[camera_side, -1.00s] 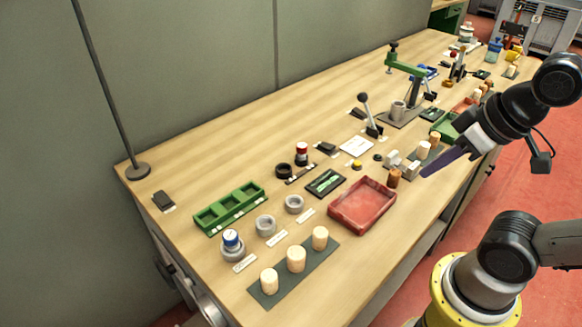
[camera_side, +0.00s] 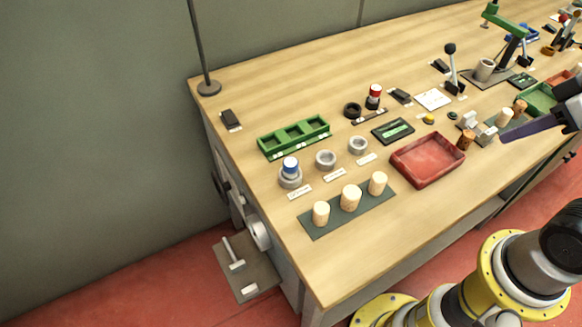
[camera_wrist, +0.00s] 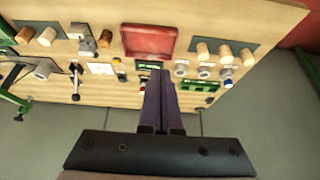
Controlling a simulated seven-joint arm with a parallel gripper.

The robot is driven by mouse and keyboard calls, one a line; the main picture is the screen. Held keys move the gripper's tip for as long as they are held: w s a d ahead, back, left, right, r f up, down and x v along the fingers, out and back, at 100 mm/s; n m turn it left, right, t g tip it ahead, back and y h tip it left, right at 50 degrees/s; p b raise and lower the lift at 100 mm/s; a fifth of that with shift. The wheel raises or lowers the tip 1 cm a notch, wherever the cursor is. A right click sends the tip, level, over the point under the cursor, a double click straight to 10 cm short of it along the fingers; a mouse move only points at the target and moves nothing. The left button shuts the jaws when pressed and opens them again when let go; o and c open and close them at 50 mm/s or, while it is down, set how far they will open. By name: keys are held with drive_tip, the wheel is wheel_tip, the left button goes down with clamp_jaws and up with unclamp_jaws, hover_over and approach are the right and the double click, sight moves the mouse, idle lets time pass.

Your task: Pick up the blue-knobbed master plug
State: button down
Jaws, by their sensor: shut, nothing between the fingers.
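The blue-knobbed master plug (camera_side: 290,165) stands upright in a grey ring at the left of a row of grey rings, in front of the green tray. Its knob is blue with a white top. It also shows in the wrist view (camera_wrist: 226,75), at the right. My gripper (camera_side: 504,137) is at the right of the side view, well away from the plug, above the bench. In the wrist view its purple fingers (camera_wrist: 159,74) are together with nothing between them.
A green three-compartment tray (camera_side: 293,148) stands behind the plug. Two more grey rings (camera_side: 326,159) are to its right. Several cork stoppers (camera_side: 350,197) stand on a dark mat in front. A red tray (camera_side: 455,164) lies between the plug and my gripper.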

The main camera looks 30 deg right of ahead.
drive_tip(key=shift+c, duration=2.1)
unclamp_jaws()
